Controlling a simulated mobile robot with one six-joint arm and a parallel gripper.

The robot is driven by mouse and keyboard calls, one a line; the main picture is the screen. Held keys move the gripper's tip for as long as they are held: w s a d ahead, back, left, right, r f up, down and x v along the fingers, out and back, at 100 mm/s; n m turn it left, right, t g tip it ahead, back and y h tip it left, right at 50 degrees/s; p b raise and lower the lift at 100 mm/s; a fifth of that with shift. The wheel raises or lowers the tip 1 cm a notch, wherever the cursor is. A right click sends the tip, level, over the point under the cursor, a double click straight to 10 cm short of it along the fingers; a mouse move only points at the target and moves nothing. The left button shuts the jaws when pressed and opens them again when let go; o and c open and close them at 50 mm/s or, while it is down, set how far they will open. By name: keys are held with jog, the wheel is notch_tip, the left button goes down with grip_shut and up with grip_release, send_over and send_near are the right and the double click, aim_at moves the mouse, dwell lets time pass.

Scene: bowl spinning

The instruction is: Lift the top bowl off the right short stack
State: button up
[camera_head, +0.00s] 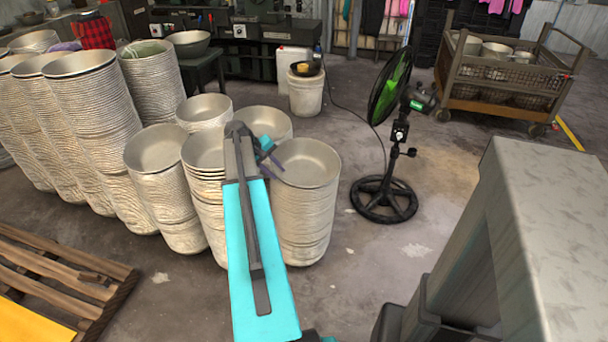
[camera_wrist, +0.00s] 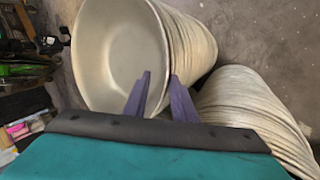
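The right short stack (camera_head: 303,225) is a column of nested silvery metal bowls on the floor, in the middle of the head view. Its top bowl (camera_head: 308,163) is upright and empty; it also fills the upper middle of the wrist view (camera_wrist: 105,50). My gripper (camera_head: 274,167) is at the left rim of this bowl. In the wrist view, its two purple fingers (camera_wrist: 161,76) stand apart, one over the bowl's inside and one outside, with the rim between them. I cannot tell whether either finger touches the metal.
Another short stack (camera_head: 205,155) stands close on the left, partly behind my arm, with more bowl stacks behind and further left. A pedestal fan (camera_head: 386,190) stands to the right. A wooden pallet (camera_head: 60,275) lies front left.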

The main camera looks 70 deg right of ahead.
jog(key=shift+s+f, duration=0.1)
jog(key=shift+x, duration=2.5)
grip_shut()
